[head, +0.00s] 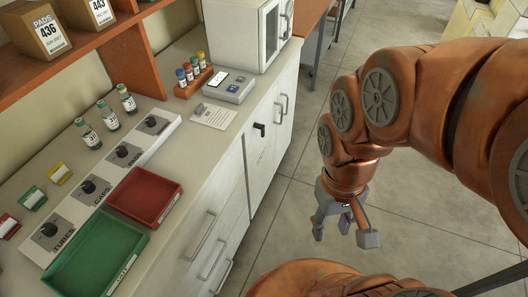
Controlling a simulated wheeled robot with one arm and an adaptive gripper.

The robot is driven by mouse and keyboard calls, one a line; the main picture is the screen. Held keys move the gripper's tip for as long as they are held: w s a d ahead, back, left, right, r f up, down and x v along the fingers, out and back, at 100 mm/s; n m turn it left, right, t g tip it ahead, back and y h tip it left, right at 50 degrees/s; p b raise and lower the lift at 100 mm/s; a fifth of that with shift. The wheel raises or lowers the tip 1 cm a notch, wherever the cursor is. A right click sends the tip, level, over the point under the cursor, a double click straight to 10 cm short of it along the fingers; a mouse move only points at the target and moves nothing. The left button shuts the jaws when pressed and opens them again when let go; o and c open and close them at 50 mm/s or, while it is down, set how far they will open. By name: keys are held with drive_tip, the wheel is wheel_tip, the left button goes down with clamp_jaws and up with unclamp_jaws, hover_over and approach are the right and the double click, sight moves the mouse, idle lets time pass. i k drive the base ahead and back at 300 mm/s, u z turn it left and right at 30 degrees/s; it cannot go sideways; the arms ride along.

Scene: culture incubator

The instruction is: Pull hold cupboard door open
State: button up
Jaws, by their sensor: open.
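A white cupboard door (256,176) stands below the counter, with a black handle (259,129) near its top. It appears closed. A small marking shows on its front, too small to read, so I cannot confirm it is the hold cupboard. My gripper (344,237) is open and empty, pointing down over the floor to the right of the cabinet front. It is clear of the door and touches nothing. The lower part of the door is partly hidden by the steep view.
Grey-handled drawers (205,262) are left of the door, and grey-handled doors (287,97) are right of it. The counter (205,165) holds trays, vials, a device and a white incubator (243,32). Tiled floor (300,195) is free between cabinet and gripper.

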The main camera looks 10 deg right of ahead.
sight(258, 152)
drive_tip(key=k, duration=0.5)
drive_tip(key=z, duration=1.5)
drive_tip(key=i, duration=0.8)
drive_tip(key=u, duration=2.25)
